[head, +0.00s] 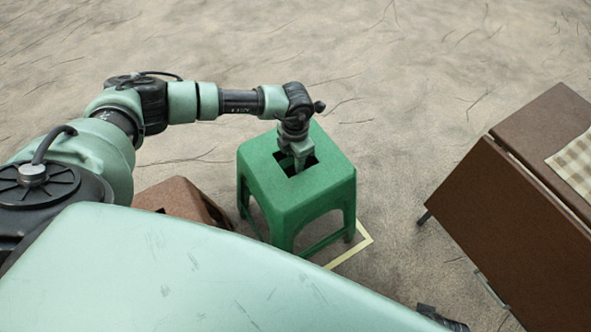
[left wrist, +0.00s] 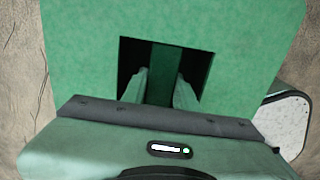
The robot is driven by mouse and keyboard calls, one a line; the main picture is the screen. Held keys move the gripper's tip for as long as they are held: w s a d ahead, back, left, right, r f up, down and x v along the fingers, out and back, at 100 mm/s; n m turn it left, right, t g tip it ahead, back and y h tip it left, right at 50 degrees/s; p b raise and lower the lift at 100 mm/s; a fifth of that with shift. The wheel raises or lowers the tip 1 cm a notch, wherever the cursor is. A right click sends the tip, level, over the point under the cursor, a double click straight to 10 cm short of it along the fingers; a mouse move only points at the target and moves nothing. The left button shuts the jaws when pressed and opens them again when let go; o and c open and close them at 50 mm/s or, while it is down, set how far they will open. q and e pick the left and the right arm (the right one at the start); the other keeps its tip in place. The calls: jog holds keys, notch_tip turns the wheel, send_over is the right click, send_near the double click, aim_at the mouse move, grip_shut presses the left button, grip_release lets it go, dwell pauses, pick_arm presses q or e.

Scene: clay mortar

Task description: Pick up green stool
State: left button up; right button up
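The green stool (head: 300,185) stands upright on the ground in the middle of the head view. Its flat top has a square hole, and its top also fills much of the left wrist view (left wrist: 85,50). My left gripper (head: 299,160) points straight down at the hole. In the left wrist view, its two pale fingers (left wrist: 162,85) reach into the hole and stand apart. A green strip shows between them; I cannot tell whether they touch it. My right gripper is not in view.
A brown low stool or box (head: 178,197) stands left of the green stool, partly hidden by my body. A brown table (head: 520,225) with a checked cloth (head: 575,163) is at the right. A pale yellow corner mark (head: 352,251) lies on the ground. Sandy ground behind is clear.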

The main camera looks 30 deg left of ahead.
pick_arm(q)
grip_shut()
dwell(1.1)
jog(key=shift+w+r, duration=0.1)
jog(key=shift+w, duration=0.05)
